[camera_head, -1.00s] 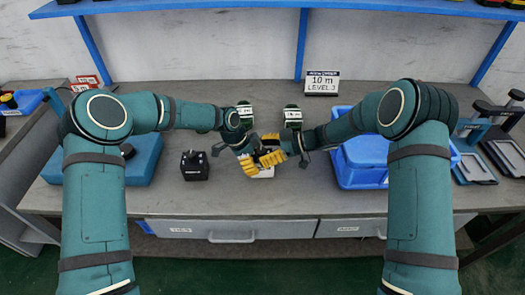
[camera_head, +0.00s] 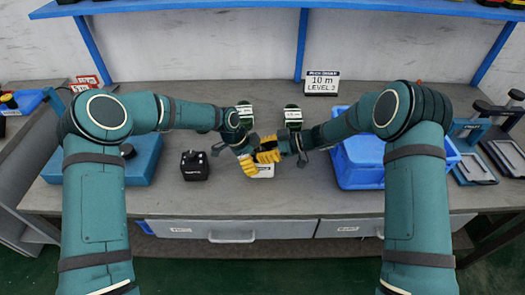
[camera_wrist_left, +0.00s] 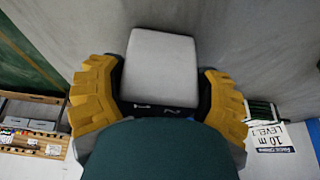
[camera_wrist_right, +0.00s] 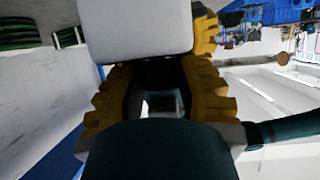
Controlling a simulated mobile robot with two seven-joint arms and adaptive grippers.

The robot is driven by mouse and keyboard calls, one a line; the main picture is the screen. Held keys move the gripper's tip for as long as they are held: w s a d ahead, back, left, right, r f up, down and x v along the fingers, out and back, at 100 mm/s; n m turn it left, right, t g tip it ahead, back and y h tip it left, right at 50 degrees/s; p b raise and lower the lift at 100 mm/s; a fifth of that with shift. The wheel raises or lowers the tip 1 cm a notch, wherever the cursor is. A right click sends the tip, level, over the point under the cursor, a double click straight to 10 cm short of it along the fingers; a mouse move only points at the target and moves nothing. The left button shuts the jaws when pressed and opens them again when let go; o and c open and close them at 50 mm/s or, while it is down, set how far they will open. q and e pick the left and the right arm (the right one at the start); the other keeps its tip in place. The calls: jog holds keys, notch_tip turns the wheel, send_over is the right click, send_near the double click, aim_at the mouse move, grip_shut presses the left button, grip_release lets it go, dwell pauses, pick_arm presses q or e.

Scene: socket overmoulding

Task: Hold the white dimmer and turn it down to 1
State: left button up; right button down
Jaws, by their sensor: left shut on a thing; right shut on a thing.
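The white dimmer (camera_head: 264,171) is a small pale box held above the middle of the workbench. My left gripper (camera_head: 249,165) is shut on it; in the left wrist view its yellow fingers flank the pale body (camera_wrist_left: 162,65). My right gripper (camera_head: 268,154) is shut on the dimmer's upper side. In the right wrist view the pale body (camera_wrist_right: 135,28) stands beyond its yellow fingers, with a dark part between them. The knob and its setting are hidden by the fingers and shadow.
A black box (camera_head: 194,166) stands left of the grippers, with a blue case (camera_head: 143,163) farther left. A blue bin (camera_head: 362,176) is close on the right. Two green items (camera_head: 293,117) and a sign reading 10 m (camera_head: 322,83) stand behind. The front bench strip is clear.

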jog(key=shift+n+g, duration=0.3)
jog(key=shift+w+a+n+g+h, duration=0.1)
jog(key=shift+n+g+h, duration=0.5)
jog(key=shift+n+g, duration=2.2)
jog(key=shift+g, duration=0.4)
jog(key=c, duration=0.6)
grip_release()
jog(key=v, duration=1.2)
jog(key=shift+r, duration=0.1)
